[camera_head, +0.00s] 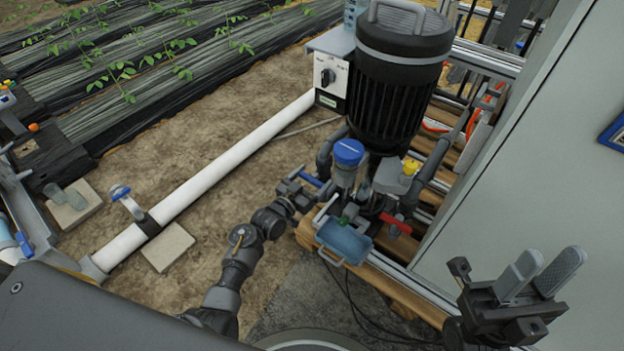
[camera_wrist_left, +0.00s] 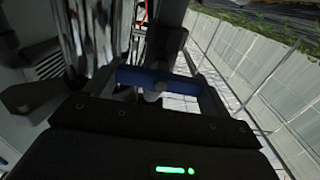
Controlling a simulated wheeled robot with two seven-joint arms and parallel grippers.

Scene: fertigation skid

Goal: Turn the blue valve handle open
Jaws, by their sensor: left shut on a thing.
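The blue valve handle (camera_head: 311,179) is a short blue bar at the left side of the pump skid, partly hidden by my left gripper. My left gripper (camera_head: 301,191) is at the handle and shut on it. In the left wrist view the blue handle (camera_wrist_left: 155,82) lies crosswise between the two dark fingers of the left gripper (camera_wrist_left: 158,88). The valve body under it is mostly hidden. My right gripper (camera_head: 541,277) is open and empty at the lower right, in front of the grey cabinet, far from the handle.
A black pump motor (camera_head: 398,85) stands behind the handle. A blue-capped filter (camera_head: 348,153), a red lever (camera_head: 396,223) and a blue tray (camera_head: 345,241) are close to its right. A white pipe (camera_head: 210,175) runs along the soil at left. A grey cabinet (camera_head: 530,170) fills the right.

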